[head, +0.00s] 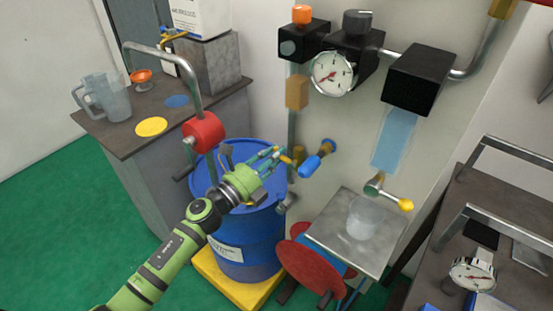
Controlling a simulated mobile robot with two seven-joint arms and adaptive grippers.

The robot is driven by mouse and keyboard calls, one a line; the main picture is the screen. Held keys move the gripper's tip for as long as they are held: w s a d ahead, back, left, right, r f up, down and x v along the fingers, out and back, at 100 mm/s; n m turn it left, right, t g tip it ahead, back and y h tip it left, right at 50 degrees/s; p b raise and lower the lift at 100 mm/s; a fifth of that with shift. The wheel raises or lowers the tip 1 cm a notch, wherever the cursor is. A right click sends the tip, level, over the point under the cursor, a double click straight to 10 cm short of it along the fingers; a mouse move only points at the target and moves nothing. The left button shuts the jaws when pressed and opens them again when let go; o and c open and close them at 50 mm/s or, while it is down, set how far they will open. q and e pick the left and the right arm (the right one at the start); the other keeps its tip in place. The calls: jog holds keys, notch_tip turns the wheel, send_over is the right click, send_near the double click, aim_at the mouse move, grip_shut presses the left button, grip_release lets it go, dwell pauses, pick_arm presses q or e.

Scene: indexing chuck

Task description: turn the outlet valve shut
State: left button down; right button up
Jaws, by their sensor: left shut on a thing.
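My left gripper (273,158) reaches in from the lower left over the blue drum. Its fingers are shut on a small yellow piece (286,159), mostly hidden between the fingertips. A blue valve handle (311,166) on a brass fitting (328,147) is on the wall panel just right of the fingertips. I cannot tell whether the yellow piece joins that fitting. A second valve (375,185) with a yellow-tipped lever (404,204) sits lower right, above a clear beaker (364,217). No label shows which one is the outlet valve. My right gripper is out of view.
The blue drum (235,240) stands on a yellow base (212,272). A red disc (305,265) and grey platform (385,259) are to its right. A red pump (203,132) and curved pipe (188,70) stand close left of the gripper. A gauge (333,74) is above.

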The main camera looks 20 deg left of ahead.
pick_arm(q)
jog(key=shift+w+a+f+n+t+y+b, duration=0.1)
jog(key=shift+f+n+t+y+b, duration=0.25)
jog(key=shift+n, duration=1.15)
jog(key=shift+s+a+f+n+t+y+b, duration=0.1)
jog(key=shift+f+n+y+b, duration=0.35)
jog(key=shift+n, duration=1.05)
jog(key=shift+w+a+f+n+t+y+b, duration=0.1)
jog(key=shift+f+n+t+y, duration=0.3)
jog(key=shift+n, duration=1.1)
jog(key=shift+f, duration=0.2)
jog(key=c, duration=1.1)
grip_release()
jog(key=v, duration=1.2)
jog(key=shift+a+r, duration=0.1)
